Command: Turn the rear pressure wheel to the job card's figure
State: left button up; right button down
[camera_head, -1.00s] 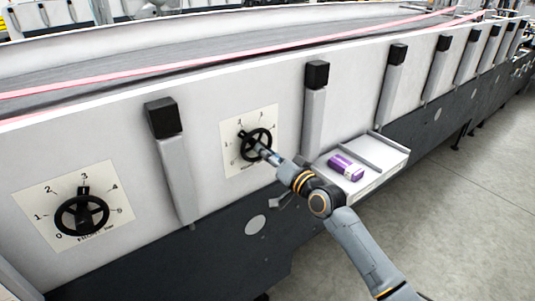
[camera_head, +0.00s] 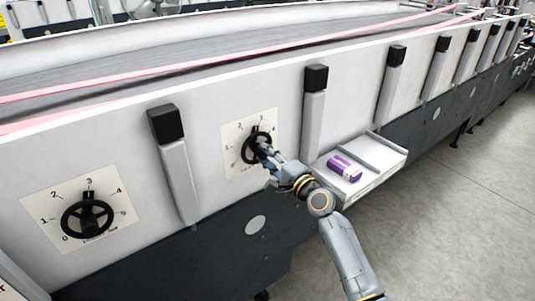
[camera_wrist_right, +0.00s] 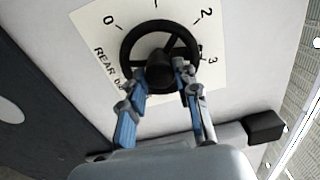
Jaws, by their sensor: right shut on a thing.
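The rear pressure wheel (camera_head: 249,149) is a black spoked handwheel on a pale dial plate (camera_head: 229,131) on the machine's side. In the right wrist view the wheel (camera_wrist_right: 130,43) shows close up, with "REAR" and 0, 2 and 3 on its plate. My right gripper (camera_head: 263,150) is shut on the wheel. In the wrist view its two fingers (camera_wrist_right: 163,73) straddle the hub area. The wheel's black marker appears near 3 in the head view; the fingers partly hide it. No job card figure is readable. My left gripper is out of view.
A similar black wheel (camera_head: 86,217) on its own numbered plate sits at the left, its marker near 3. Black-capped posts (camera_head: 315,95) stand along the machine. Grey floor is clear at right.

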jog(key=shift+a+f+m+p, duration=0.1)
jog(key=shift+m+p, duration=0.3)
jog(key=shift+m, duration=0.8)
jog(key=c, duration=1)
grip_release()
jog(key=v, duration=1.2)
jog(key=shift+s, duration=0.1)
